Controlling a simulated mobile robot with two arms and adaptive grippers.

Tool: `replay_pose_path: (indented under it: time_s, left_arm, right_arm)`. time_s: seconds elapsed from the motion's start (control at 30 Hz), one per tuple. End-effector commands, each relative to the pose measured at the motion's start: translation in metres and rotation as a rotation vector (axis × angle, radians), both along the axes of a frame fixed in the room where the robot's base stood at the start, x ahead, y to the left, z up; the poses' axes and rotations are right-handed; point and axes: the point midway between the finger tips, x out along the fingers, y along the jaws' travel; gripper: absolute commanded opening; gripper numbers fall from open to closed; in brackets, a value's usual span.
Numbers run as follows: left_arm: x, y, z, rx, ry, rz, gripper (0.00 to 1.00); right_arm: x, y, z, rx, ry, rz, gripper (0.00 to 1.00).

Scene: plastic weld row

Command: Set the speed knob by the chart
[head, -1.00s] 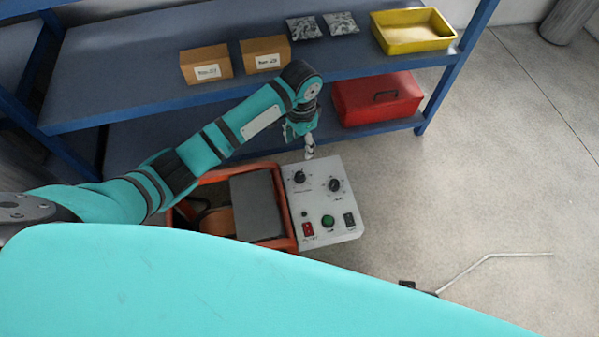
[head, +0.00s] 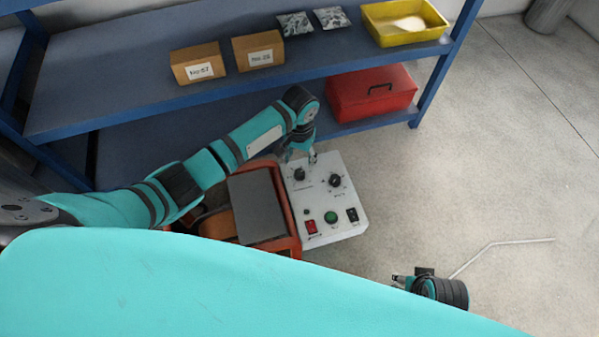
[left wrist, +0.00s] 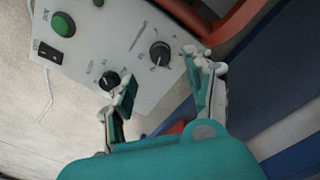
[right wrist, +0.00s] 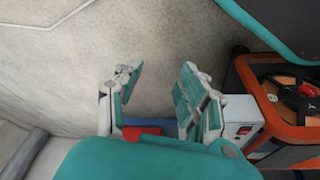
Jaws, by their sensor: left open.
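The white control box (head: 346,232) has two black knobs on its top. The left knob (head: 299,174) is the one nearer the orange frame; the right knob (head: 334,180) is beside it. My left gripper (head: 300,158) is at the box's far edge, just behind the left knob. In the left wrist view the fingers of my left gripper (left wrist: 165,80) are open and empty, with the left knob (left wrist: 160,52) just ahead of their gap and the right knob (left wrist: 108,80) by one finger. The dial markings are too small to read. My right gripper (right wrist: 160,95) is open and empty. I see no chart.
A green button (head: 330,217), a red switch (head: 311,226) and a black switch (head: 352,215) sit on the box. The orange-framed machine (head: 296,240) adjoins it. Behind is a blue shelf (head: 130,95) with cartons, a yellow tray (head: 445,35) and a red case (head: 372,95).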

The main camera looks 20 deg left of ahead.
Motion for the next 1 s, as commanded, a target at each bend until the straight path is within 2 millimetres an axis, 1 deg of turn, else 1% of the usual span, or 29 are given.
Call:
replay_pose_path:
  time_s: [0.03,0.2,0.4,0.5,0.7,0.97,1.0]
  left_arm:
    - [0.0,0.0,-0.012,0.001,0.002,0.0,0.54]
    - [0.0,0.0,-0.038,0.001,0.002,-0.001,0.54]
    - [0.0,0.0,-0.062,0.001,0.0,-0.001,0.54]
    - [0.0,0.0,-0.07,0.001,0.0,-0.001,0.54]
    - [0.0,0.0,-0.076,0.0,-0.001,-0.001,0.54]
    - [0.0,0.0,-0.076,0.001,-0.001,-0.001,0.54]
    - [0.0,0.0,-0.076,0.001,-0.001,-0.001,0.5]
  right_arm:
    - [0.0,0.0,0.008,0.001,-0.008,-0.001,0.4]
    - [-0.001,-0.001,0.041,0.001,-0.025,-0.003,0.4]
    - [-0.008,-0.003,0.076,0.002,-0.041,-0.006,0.4]
    - [-0.012,-0.003,0.088,0.002,-0.048,-0.007,0.4]
    - [-0.016,-0.004,0.1,0.002,-0.051,-0.008,0.4]
    - [-0.016,-0.004,0.102,0.002,-0.05,-0.008,0.4]
    - [-0.016,-0.004,0.102,0.002,-0.05,-0.008,0.4]
